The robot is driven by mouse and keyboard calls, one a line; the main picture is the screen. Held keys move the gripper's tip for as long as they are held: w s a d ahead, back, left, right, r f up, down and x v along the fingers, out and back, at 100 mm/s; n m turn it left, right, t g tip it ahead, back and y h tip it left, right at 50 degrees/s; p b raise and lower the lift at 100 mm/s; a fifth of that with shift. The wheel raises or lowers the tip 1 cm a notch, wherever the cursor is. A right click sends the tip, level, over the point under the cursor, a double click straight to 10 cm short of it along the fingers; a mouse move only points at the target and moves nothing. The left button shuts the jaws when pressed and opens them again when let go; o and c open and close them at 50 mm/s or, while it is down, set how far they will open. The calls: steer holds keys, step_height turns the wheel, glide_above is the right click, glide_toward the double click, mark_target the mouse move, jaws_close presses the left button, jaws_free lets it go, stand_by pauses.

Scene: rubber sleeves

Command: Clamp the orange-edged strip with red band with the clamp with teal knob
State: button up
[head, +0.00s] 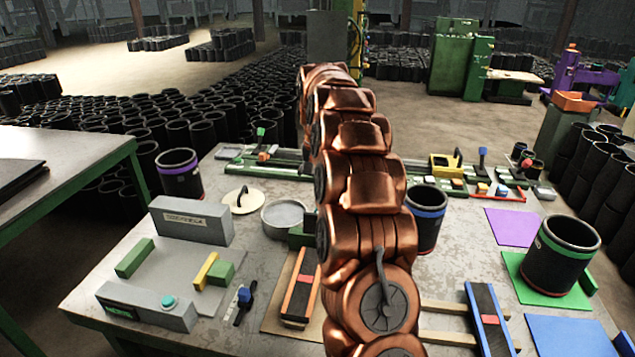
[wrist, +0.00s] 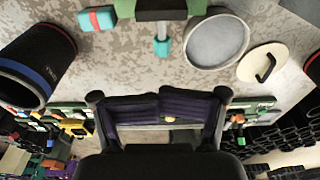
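The orange-edged strip with a red band (head: 301,284) lies on a tan board on the table, left of my copper arm in the head view. In the wrist view a dark green body with a grey rod and a teal end (wrist: 162,47) stands at the top edge, partly cut off. It looks like the clamp with teal knob. In the head view a green part (head: 301,238) beside the bowl may be the same clamp, mostly hidden by my arm. My gripper (wrist: 160,100) shows low in the wrist view, apart from both; its finger gap is unclear.
A grey bowl (head: 285,216), a round lid (head: 243,200) and a blue-banded sleeve (head: 427,222) stand around my arm. A teal block with a red band (wrist: 98,19) is near the clamp. A blue-edged strip (head: 488,318) lies right. Grey boxes (head: 190,219) stand left.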

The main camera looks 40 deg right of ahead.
steer(key=shift+a, duration=0.1)
steer(key=shift+c, duration=0.8)
steer(key=s+a+r, duration=0.1)
steer(key=a, duration=0.2)
steer(key=s+a+n, duration=0.1)
steer(key=s+a, duration=0.1)
steer(key=a, duration=0.1)
steer(key=s+a+r+n, duration=0.1)
steer(key=s+a, duration=0.1)
steer(key=a, duration=0.1)
steer(key=shift+s+a+r+y, duration=0.15)
steer(key=shift+s+r+y, duration=0.1)
steer(key=shift+r+y, duration=0.1)
jaws_close()
steer(key=s+a+r+n+g, duration=0.1)
steer(key=s+a+n, duration=0.2)
steer(key=s+a, duration=0.75)
steer(key=s+a+f+n, duration=0.2)
steer(key=s+a, duration=0.2)
steer(key=s, duration=0.9)
steer(key=s+a+f+n+g, duration=0.1)
steer(key=s+a+f+n, duration=0.1)
steer(key=s, duration=1.1)
steer(key=shift+a+f+g, duration=0.3)
steer(key=shift+a+f, duration=0.55)
steer(key=shift+a, duration=0.1)
steer(key=shift+s, duration=0.15)
